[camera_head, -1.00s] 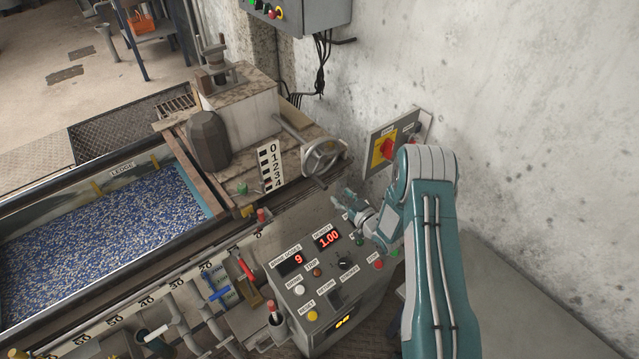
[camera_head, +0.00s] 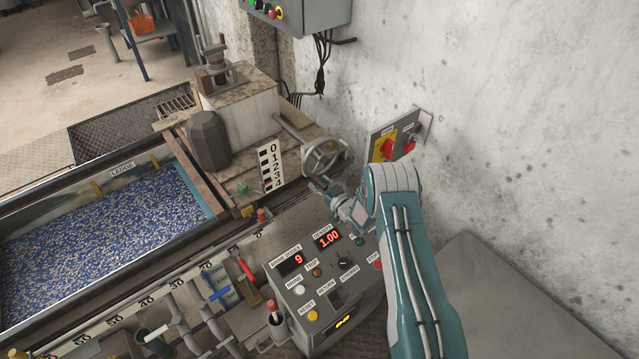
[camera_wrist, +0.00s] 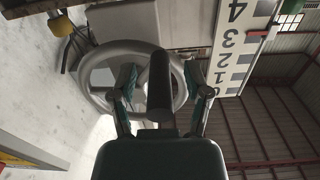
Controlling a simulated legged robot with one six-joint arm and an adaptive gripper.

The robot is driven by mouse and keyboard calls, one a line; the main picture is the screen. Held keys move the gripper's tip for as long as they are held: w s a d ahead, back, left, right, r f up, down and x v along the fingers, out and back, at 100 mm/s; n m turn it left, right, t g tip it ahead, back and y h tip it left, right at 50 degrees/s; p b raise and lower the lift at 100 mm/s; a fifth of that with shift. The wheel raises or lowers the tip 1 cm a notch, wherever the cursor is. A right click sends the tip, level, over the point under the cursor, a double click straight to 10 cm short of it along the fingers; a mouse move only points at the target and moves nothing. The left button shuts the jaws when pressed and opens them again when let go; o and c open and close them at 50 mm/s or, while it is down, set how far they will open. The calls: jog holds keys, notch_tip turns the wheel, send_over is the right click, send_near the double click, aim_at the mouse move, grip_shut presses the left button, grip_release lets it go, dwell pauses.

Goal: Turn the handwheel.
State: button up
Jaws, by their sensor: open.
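The grey metal handwheel (camera_head: 324,157) stands at the right end of the machine, beside the 0-to-4 scale. In the wrist view the handwheel (camera_wrist: 108,62) fills the upper left middle, and its dark handle (camera_wrist: 160,85) points toward the camera. My gripper (camera_head: 322,184) is just below and in front of the wheel. In the wrist view my gripper (camera_wrist: 160,80) has its fingers apart, one on each side of the handle. Whether either finger touches the handle cannot be told.
The control panel (camera_head: 322,272) with buttons and red displays lies below my gripper. A yellow switch box (camera_head: 393,140) with a red knob is on the wall at right. The numbered scale (camera_head: 270,166) is left of the wheel. A trough (camera_head: 100,235) of blue-white pellets lies further left.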

jog(key=shift+w, duration=0.1)
grip_shut()
jog(key=shift+a, duration=0.1)
